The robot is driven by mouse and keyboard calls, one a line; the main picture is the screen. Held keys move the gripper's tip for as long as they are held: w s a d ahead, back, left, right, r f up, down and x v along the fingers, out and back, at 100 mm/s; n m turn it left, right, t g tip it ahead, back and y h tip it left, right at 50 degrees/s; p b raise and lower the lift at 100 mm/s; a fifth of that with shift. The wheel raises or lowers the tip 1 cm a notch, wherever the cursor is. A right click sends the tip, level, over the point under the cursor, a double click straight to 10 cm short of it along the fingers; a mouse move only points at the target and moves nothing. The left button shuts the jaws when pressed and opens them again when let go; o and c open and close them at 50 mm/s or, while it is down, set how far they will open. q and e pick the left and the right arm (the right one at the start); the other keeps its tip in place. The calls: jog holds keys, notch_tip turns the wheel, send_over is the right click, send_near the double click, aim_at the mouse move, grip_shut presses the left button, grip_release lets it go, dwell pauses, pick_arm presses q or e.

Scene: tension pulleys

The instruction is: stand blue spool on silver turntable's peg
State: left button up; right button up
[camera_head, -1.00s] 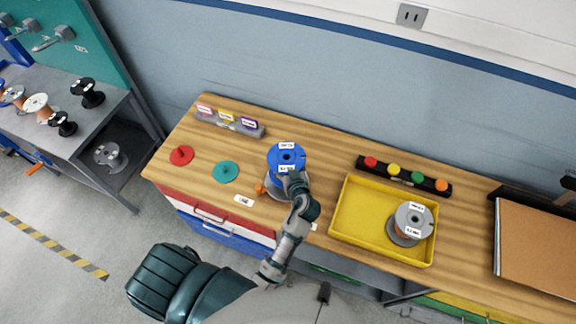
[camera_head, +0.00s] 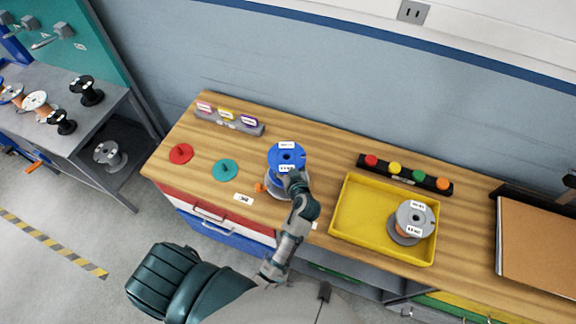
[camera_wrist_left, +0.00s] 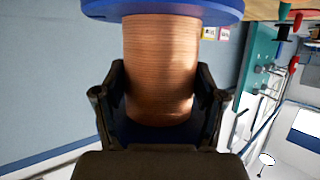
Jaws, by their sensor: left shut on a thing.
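The blue spool (camera_head: 286,153) is upright over the silver turntable (camera_head: 273,188), whose rim shows below it. The peg is hidden, and I cannot tell whether the spool rests on the turntable or is just above it. My left gripper (camera_head: 294,178) is shut on the blue spool from the near side. In the left wrist view its fingers (camera_wrist_left: 163,100) are on both sides of the copper winding (camera_wrist_left: 160,65), with a blue flange (camera_wrist_left: 165,8) at the top of the picture. My right gripper is not in view.
A red disc (camera_head: 181,153) and a teal disc (camera_head: 225,170) lie left of the turntable. A yellow tray (camera_head: 345,220) at right holds a grey spool (camera_head: 413,216). A labelled block (camera_head: 228,121) and a black strip with coloured knobs (camera_head: 405,174) are at the back.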

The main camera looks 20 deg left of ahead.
pick_arm(q)
jog(key=shift+f+b, duration=1.3)
jog(key=shift+f, duration=0.1)
jog(key=shift+f, duration=0.1)
dwell(0.4)
jog(key=shift+f+b, duration=0.75)
jog(key=shift+f, duration=0.05)
jog(key=shift+f, duration=0.1)
jog(key=o, duration=1.8)
jog(key=shift+o, duration=0.2)
